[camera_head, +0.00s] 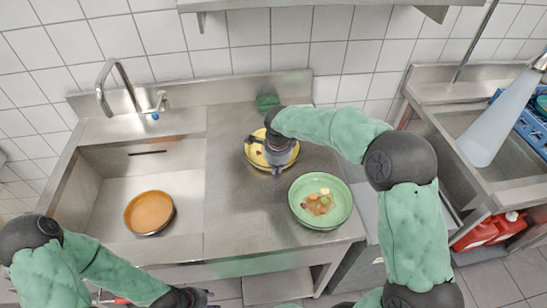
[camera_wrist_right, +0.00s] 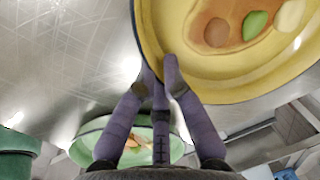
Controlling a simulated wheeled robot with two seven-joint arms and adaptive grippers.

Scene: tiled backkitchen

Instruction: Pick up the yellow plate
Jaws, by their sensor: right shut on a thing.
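The yellow plate (camera_head: 254,158) is at the middle of the steel counter, partly hidden by my right gripper (camera_head: 279,157). In the right wrist view the yellow plate (camera_wrist_right: 190,35) has a dark rim and bits of food on it. My right gripper (camera_wrist_right: 160,72) is shut on its rim there, with the fingertips close together at the edge. I cannot tell whether the plate is clear of the counter. My left gripper (camera_head: 196,299) is at the bottom edge, in front of the counter and away from the plate; its fingers are too small to read.
A green plate (camera_head: 300,187) with food stands right of the yellow plate, near the counter's front edge. A brown round dish (camera_head: 150,211) is in the sink basin (camera_head: 105,215). A green sponge-like block (camera_head: 267,102) is at the back. Bare counter lies left of the yellow plate.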

